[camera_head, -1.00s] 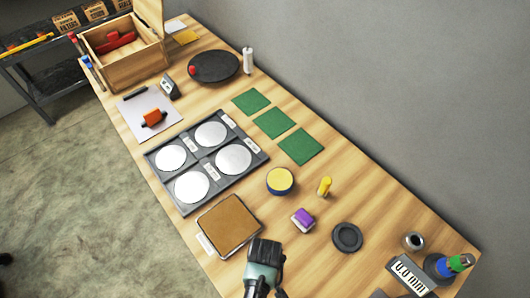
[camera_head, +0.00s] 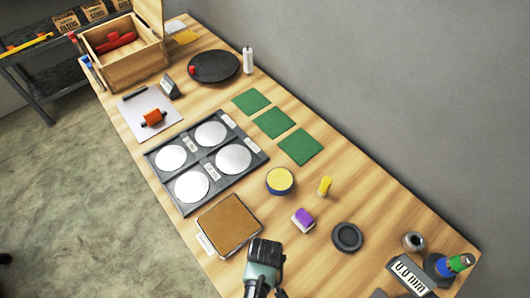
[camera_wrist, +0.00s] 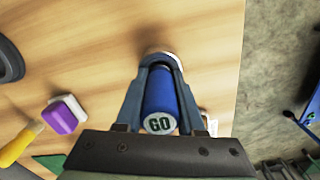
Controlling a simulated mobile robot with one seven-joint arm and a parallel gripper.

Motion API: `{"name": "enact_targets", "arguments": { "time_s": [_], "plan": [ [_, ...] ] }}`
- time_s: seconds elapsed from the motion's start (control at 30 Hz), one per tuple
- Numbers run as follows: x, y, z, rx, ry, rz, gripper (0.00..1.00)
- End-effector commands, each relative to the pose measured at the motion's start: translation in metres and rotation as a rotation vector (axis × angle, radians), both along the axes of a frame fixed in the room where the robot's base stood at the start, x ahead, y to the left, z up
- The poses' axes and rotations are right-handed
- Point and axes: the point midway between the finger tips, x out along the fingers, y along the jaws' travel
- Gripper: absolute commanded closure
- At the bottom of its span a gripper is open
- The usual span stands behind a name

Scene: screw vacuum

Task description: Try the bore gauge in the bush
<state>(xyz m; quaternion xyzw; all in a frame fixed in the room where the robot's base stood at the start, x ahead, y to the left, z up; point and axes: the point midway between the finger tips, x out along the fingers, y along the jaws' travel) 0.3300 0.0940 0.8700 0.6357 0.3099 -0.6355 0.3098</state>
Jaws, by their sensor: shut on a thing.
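My gripper (camera_head: 265,252) is over the near edge of the table, beside the brown pad. In the wrist view my gripper (camera_wrist: 161,68) is shut on a blue cylinder marked GO (camera_wrist: 159,98), which looks like the bore gauge. Its lettered end faces the camera. A pale, curved rim shows at its far end between the fingertips; I cannot tell what it belongs to. The head view does not show the held gauge. A small grey metal ring (camera_head: 413,241), perhaps the bush, stands at the right end of the table, well away from my gripper.
A stand with blue and green parts (camera_head: 457,263) and a lettered plate (camera_head: 410,274) are at the right end. A dark round dish (camera_head: 347,237), a purple block (camera_head: 303,220), a yellow piece (camera_head: 325,187) and the brown pad (camera_head: 229,225) lie around my gripper.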

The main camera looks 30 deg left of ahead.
Motion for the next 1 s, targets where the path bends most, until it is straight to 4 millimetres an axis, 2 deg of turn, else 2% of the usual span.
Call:
{"name": "enact_targets", "arguments": {
  "time_s": [1.0],
  "plan": [
    [0.001, 0.0, 0.039, 0.0, -0.001, 0.0, 1.0]
  ]
}}
